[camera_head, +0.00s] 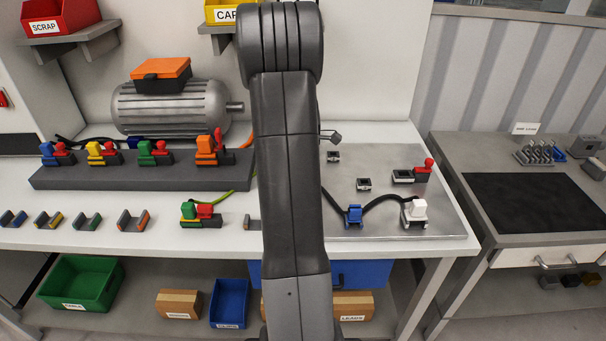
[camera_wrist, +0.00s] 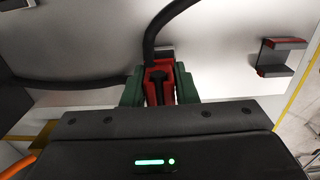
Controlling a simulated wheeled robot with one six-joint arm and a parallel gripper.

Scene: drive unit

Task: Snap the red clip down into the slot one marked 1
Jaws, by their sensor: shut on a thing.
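In the wrist view, the red clip (camera_wrist: 160,68) sits between the dark green fingers of my gripper (camera_wrist: 158,88), which is shut on it. A thick black cable rises from behind the clip. The clip is over or close to a bare metal surface; I cannot tell whether it touches. The head view hides my gripper and the red clip behind my arm. No mark 1 is readable, so I cannot tell which slot is slot one.
The metal plate (camera_head: 385,230) carries small black sockets, a blue connector (camera_head: 354,214) and a white connector (camera_head: 415,210) joined by black cable. A dark bracket (camera_wrist: 279,57) stands right in the wrist view. A grey rail (camera_head: 100,181) with coloured connectors lies left.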

